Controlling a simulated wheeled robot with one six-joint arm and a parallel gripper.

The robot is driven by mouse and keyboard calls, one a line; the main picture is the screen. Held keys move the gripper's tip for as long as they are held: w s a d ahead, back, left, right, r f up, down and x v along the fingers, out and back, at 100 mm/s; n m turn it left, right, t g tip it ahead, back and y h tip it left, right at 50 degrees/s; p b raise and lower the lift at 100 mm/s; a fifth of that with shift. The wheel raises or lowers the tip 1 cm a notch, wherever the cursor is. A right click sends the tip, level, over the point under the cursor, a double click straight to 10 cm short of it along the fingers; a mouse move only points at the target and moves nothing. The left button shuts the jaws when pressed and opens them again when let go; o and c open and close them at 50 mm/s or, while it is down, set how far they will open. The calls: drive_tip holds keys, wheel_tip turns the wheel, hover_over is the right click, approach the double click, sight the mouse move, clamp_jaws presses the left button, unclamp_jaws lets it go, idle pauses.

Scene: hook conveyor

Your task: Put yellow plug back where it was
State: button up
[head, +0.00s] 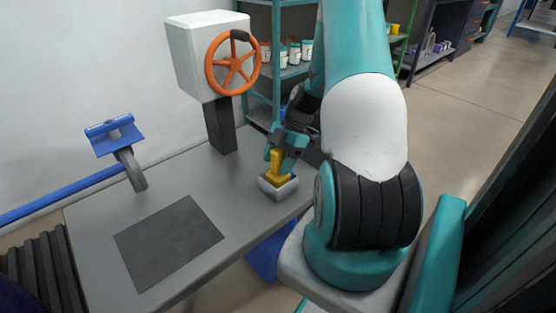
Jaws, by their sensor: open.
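The yellow plug (276,166) stands upright in a small grey square holder (265,189) near the right edge of the table. My gripper (285,151) is open and sits around or right beside the upper part of the plug. I cannot tell whether the fingers touch it. The lower end of the plug is hidden inside the holder, and my fingers cover part of its top.
The grey table (192,184) has a dark flat mat (168,243). A white box with an orange handwheel (232,62) stands behind on a dark post. A blue-topped stand (116,137) is at left. Shelves (290,70) with jars are behind my arm.

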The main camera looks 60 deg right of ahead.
drive_tip(key=shift+r, duration=0.25)
drive_tip(key=p+v, duration=0.3)
drive_tip(key=v, duration=0.9)
drive_tip(key=w+a+r+m+g+h, duration=0.1)
drive_tip(key=w+a+r, duration=0.2)
drive_tip(key=a, duration=0.3)
drive_tip(key=w+a+r+m, duration=0.1)
drive_tip(key=w+a+r, duration=0.2)
drive_tip(key=a, duration=0.3)
drive_tip(key=a+r+m, duration=0.1)
drive_tip(key=a+r, duration=0.3)
drive_tip(key=a, duration=0.8)
drive_tip(key=s+a+r+m, duration=0.2)
drive_tip(key=s+a, duration=0.5)
drive_tip(key=a, duration=0.1)
drive_tip(key=s+a+r+m+h, duration=0.1)
drive_tip(key=s+a+r+m, duration=0.1)
drive_tip(key=s+a, duration=0.5)
drive_tip(key=shift+s+a+r+m+g, duration=0.2)
drive_tip(key=shift+a+r+m+g, duration=0.3)
drive_tip(key=shift+a, duration=0.7)
wheel_tip(320, 180, up, 23)
drive_tip(key=p, duration=2.3)
